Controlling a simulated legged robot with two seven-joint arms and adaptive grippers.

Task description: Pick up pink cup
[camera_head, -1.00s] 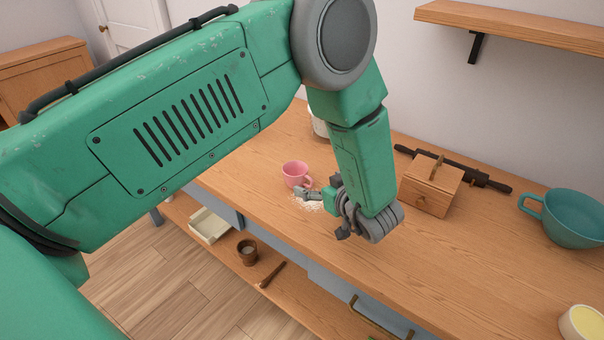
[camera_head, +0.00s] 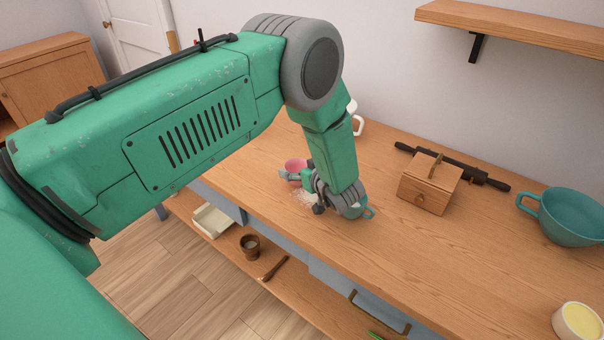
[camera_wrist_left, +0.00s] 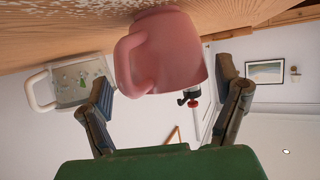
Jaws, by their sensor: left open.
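The pink cup (camera_head: 295,164) stands on the wooden counter, partly hidden in the head view by my left gripper (camera_head: 303,190). In the left wrist view the pink cup (camera_wrist_left: 172,52) lies between the two spread fingers of my left gripper (camera_wrist_left: 164,84), its handle toward the left finger. My right gripper is in neither view.
A teal cup (camera_head: 368,213) shows partly behind my left wrist. A white mug (camera_head: 358,126) is partly behind my forearm. A wooden box (camera_head: 429,188), a rolling pin (camera_head: 488,180) and a large teal cup (camera_head: 566,222) are to the right.

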